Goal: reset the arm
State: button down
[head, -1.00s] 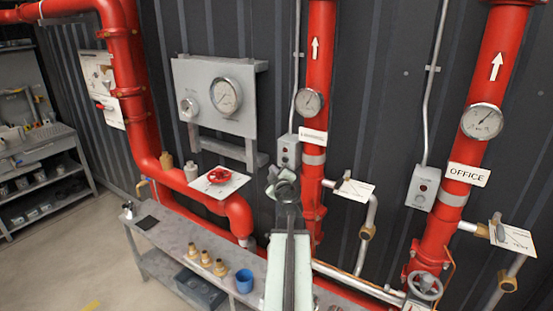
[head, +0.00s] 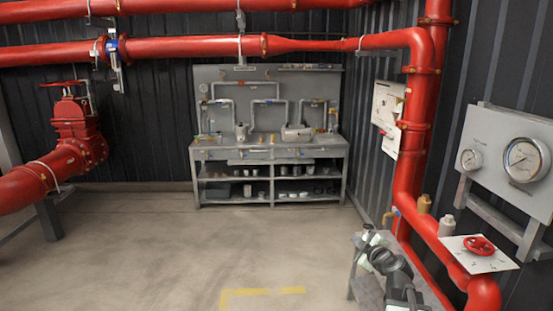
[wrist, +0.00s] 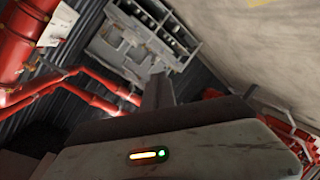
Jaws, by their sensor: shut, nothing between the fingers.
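My arm (head: 392,268) shows at the lower right of the head view, folded in front of the small bench by the red pipe. Which part of it is the gripper is hard to tell there. In the wrist view my gripper (wrist: 158,92) is shut and empty, with its dark fingers close together above the pale gripper body. An orange and green light glows on that body. Nothing touches the fingers.
A grey workbench (head: 270,152) with shelves stands at the back wall. Red pipes (head: 410,150) and a gauge panel (head: 508,158) line the right wall. A red valve handwheel (head: 480,246) sits near my arm. The floor (head: 190,240) ahead is clear.

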jog(key=s+a+f+n+g+y, duration=0.1)
jog(key=s+a+f+g, duration=0.3)
jog(key=a, duration=0.7)
jog(key=s+a+f+g+y, duration=0.2)
jog(key=a+f, duration=0.3)
jog(key=a, duration=0.5)
jog(key=s+a+f+m+g, duration=0.2)
jog(key=s+a+f+g, duration=0.1)
jog(key=s+f, duration=0.1)
jog(key=s+d+f+m+g+h, duration=0.2)
jog(key=s+d+m, duration=0.2)
jog(key=s+m, duration=0.1)
jog(key=s+d+f+m+g+h, duration=0.1)
jog(key=s+d+m+g+h, duration=0.1)
jog(key=s+m, duration=0.3)
jog(key=shift+s+d+f+m+g+h, duration=0.3)
jog(key=shift+s+d+f+g+h, duration=0.1)
jog(key=shift+s+d+g, duration=0.4)
jog(key=shift+d+r, duration=0.1)
jog(key=shift+d, duration=0.1)
